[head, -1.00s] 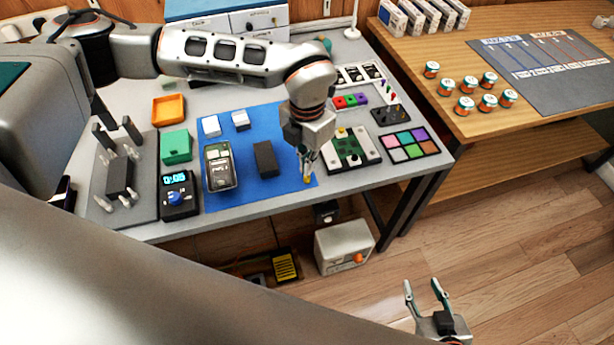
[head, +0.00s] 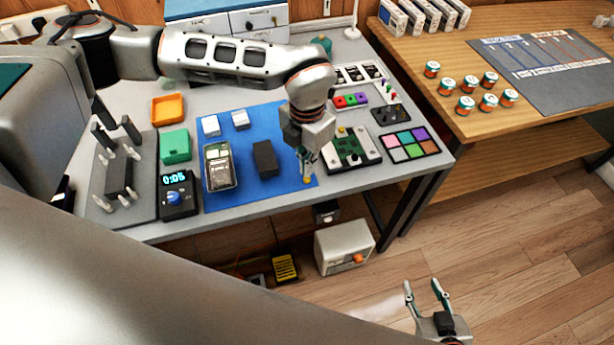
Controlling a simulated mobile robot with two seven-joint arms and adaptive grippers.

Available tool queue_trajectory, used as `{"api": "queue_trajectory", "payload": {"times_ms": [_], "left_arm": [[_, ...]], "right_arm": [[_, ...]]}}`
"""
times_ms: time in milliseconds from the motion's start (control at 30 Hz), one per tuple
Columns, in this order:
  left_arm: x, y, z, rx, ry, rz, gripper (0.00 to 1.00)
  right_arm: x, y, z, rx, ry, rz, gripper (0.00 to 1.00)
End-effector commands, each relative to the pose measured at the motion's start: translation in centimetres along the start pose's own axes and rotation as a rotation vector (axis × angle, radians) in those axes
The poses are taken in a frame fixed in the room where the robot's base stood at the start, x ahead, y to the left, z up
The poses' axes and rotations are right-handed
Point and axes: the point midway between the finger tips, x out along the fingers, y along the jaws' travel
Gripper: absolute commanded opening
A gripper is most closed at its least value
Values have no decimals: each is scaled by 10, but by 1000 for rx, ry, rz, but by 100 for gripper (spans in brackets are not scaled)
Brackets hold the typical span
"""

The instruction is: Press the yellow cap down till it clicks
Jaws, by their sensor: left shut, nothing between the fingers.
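A small yellow piece (head: 307,181), which looks like the yellow cap, shows right under the fingertips of my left gripper (head: 307,174), at the right front edge of the blue mat (head: 284,190). The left gripper points down with its fingers together and holds nothing. I cannot tell whether the fingertips touch the yellow piece, and its seat is too small to make out. Another small yellow spot shows on the green circuit board (head: 350,147) in its pale holder, just right of the gripper. My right gripper (head: 427,294) is open and empty, low over the floor.
On the mat are a dark block (head: 265,158) and a phone-like device (head: 219,166). A timer (head: 178,194) stands left of the mat, a tile of coloured squares (head: 407,145) to the right. Several jars stand on the wooden table (head: 420,95).

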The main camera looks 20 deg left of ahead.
Motion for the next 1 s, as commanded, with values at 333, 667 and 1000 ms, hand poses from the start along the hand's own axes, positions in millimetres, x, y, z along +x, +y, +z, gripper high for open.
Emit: {"api": "queue_trajectory", "payload": {"times_ms": [333, 667, 1000], "left_arm": [[6, 0, 0, 0, 0, 0, 0], [12, 0, 0, 0, 0, 0, 0], [17, 0, 0, 0, 1, 0, 0]], "right_arm": [[2, -1, 6, 1, -7, -2, 40], [3, -2, 10, 1, -12, -3, 40], [4, -3, 13, 2, -13, -3, 40]]}}
